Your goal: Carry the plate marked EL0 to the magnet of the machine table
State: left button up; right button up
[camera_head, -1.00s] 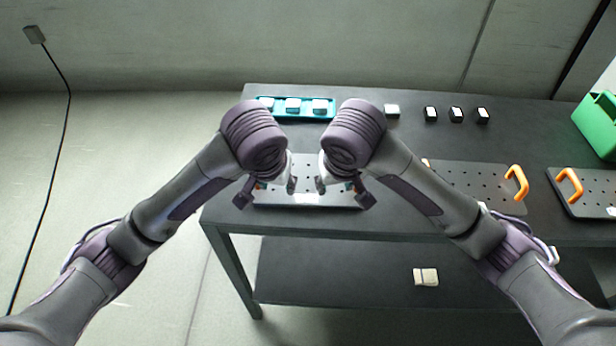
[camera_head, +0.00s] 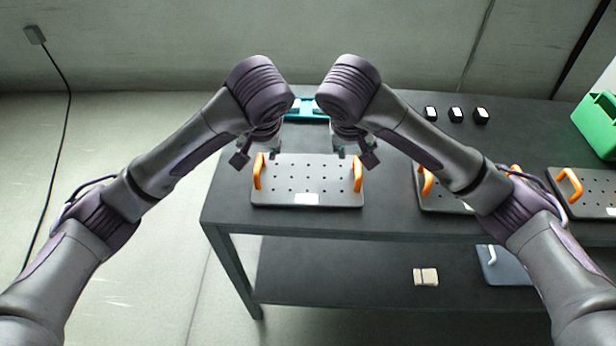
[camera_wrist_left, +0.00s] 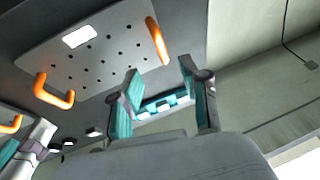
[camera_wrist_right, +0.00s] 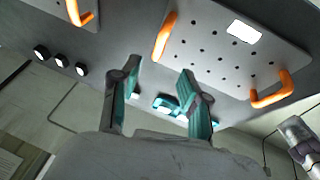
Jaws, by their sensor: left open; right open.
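A grey perforated plate (camera_head: 307,182) with two orange handles and a white label lies flat near the table's front left. The label is too small to read. The plate also shows in the left wrist view (camera_wrist_left: 92,62) and the right wrist view (camera_wrist_right: 222,52). My left gripper (camera_head: 272,150) is open and empty by its left handle's far end. My right gripper (camera_head: 343,150) is open and empty by the right handle's far end. Neither visibly holds a handle. Both grippers' fingers show apart in the wrist views. No machine table or magnet can be identified.
A second plate (camera_head: 430,200) lies to the right, partly behind my right arm, and a third plate (camera_head: 592,200) lies beyond. A teal tray (camera_head: 305,115) and several small dark-and-white blocks (camera_head: 456,114) stand at the back. A green bin (camera_head: 598,125) is at right.

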aim_at(258, 164)
pick_arm(q)
jog(key=x, duration=1.2)
jog(key=shift+a, duration=0.1)
pick_arm(e)
jog(key=x, duration=1.2)
jog(key=shift+d, duration=0.15)
pick_arm(q)
jog(key=shift+r, duration=0.1)
grip_shut()
pick_arm(e)
grip_shut()
jog(key=shift+r, duration=0.1)
pick_arm(q)
jog(key=shift+w+r, duration=0.1)
jog(key=shift+r, duration=0.2)
pick_arm(e)
jog(key=shift+w+r, duration=0.1)
jog(key=shift+r, duration=0.15)
